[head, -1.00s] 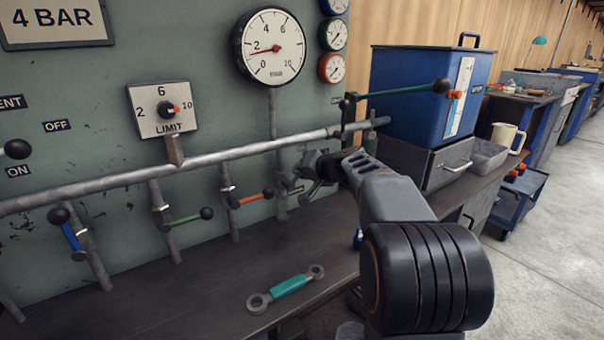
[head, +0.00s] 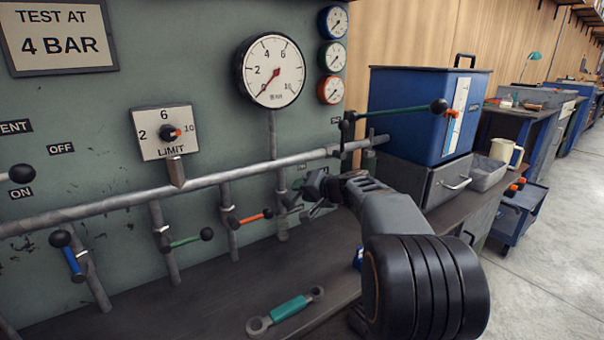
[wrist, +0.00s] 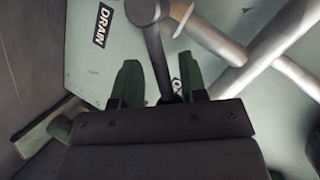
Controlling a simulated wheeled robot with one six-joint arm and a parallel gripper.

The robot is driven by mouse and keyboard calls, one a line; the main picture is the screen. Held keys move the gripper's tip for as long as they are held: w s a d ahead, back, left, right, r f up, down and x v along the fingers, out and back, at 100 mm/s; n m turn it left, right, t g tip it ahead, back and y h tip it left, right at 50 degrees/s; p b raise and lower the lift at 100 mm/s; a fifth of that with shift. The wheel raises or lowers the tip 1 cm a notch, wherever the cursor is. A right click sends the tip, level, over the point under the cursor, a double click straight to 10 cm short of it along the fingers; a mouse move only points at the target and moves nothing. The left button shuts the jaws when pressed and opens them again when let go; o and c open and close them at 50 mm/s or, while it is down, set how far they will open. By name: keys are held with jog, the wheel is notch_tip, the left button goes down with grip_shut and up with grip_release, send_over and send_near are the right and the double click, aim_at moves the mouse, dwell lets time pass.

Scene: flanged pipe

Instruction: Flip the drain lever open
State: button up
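The gripper is open. The lever's lower end is partly hidden behind the gripper body. In the head view my gripper (head: 316,188) is near the panel at the right end of the pipe row; the drain lever is hard to make out there.
The main pipe (head: 215,176) runs across the panel, with blue (head: 70,254), green (head: 188,240) and orange (head: 252,217) levers below. The large gauge (head: 272,70) reads about 0. A wrench (head: 285,311) lies on the bench. A blue box (head: 415,115) stands at right.

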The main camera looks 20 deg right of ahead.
jog(key=m+p, duration=0.1)
jog(key=d+y+p, duration=0.1)
jog(key=p, duration=0.1)
jog(key=shift+f+m, duration=0.2)
jog(key=shift+m, duration=0.2)
jog(key=s+d+m+y+p, duration=0.35)
jog(key=s+d+p, duration=0.4)
jog(key=s, duration=0.35)
jog(key=s+a+r+n+g+p, duration=0.2)
jog(key=a+r+g+p, duration=0.15)
jog(key=a, duration=0.35)
jog(key=s+a+r+n+g+p, duration=0.3)
jog(key=a+r+p, duration=0.1)
jog(key=a+p, duration=0.15)
jog(key=s+a+r+n+g+h+p, duration=0.3)
jog(key=s+a+r+h+p, duration=0.3)
jog(key=s+r+p, duration=0.3)
jog(key=shift+s+a+r+n+g+h+p, duration=0.3)
jog(key=shift+a+r+n+p, duration=0.2)
jog(key=shift+a+n+p, duration=0.25)
jog(key=shift+w+d, duration=0.1)
